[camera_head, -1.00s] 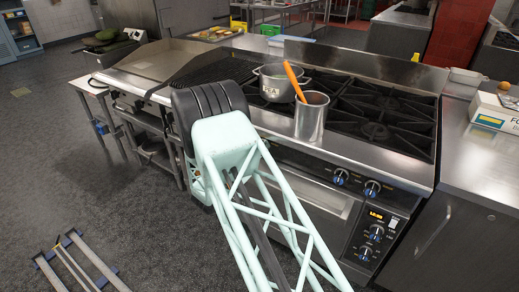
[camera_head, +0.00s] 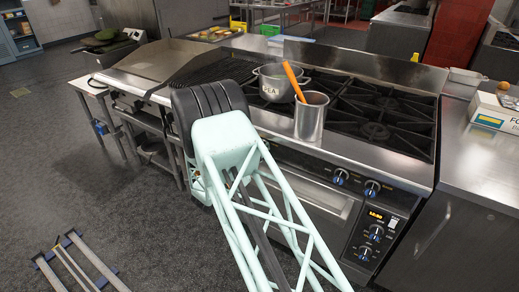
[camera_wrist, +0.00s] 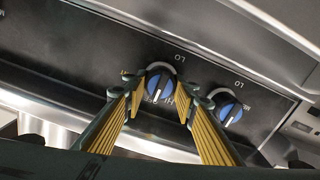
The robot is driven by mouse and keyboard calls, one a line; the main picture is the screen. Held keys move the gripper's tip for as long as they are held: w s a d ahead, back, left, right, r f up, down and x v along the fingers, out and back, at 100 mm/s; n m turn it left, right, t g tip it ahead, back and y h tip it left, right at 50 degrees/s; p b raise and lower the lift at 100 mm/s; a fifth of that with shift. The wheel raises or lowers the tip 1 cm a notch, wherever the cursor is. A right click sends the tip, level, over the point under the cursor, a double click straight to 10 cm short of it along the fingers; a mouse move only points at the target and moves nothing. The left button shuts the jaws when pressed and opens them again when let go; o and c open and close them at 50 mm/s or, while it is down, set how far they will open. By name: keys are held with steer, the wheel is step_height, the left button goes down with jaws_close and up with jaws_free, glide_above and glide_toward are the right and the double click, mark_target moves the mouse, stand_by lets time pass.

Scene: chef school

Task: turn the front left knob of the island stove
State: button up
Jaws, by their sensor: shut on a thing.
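The island stove (camera_head: 350,160) has a steel front with a row of knobs. In the wrist view a blue-faced knob with a metal rim (camera_wrist: 160,83), marked LO above it, sits between the yellow-padded fingers of my gripper (camera_wrist: 161,95). The gripper is shut on this knob, one finger on each side. A second blue knob (camera_wrist: 227,108) is just to the right, outside the fingers. In the head view my arm hides the gripper and the held knob.
A pot (camera_head: 271,85) and a steel container (camera_head: 311,118) with an orange-handled utensil (camera_head: 294,80) stand on the stove top. More knobs (camera_head: 372,188) are on the right of its front. The floor (camera_head: 90,190) at left is mostly clear.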

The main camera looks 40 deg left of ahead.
steer(key=o, duration=0.9)
steer(key=shift+s, duration=0.1)
steer(key=shift+s+d, duration=0.25)
steer(key=shift+s, duration=1.7)
steer(key=shift+s+d, duration=0.2)
steer(key=shift+s, duration=1.75)
steer(key=shift+s+d, duration=0.25)
steer(key=shift+s, duration=1.7)
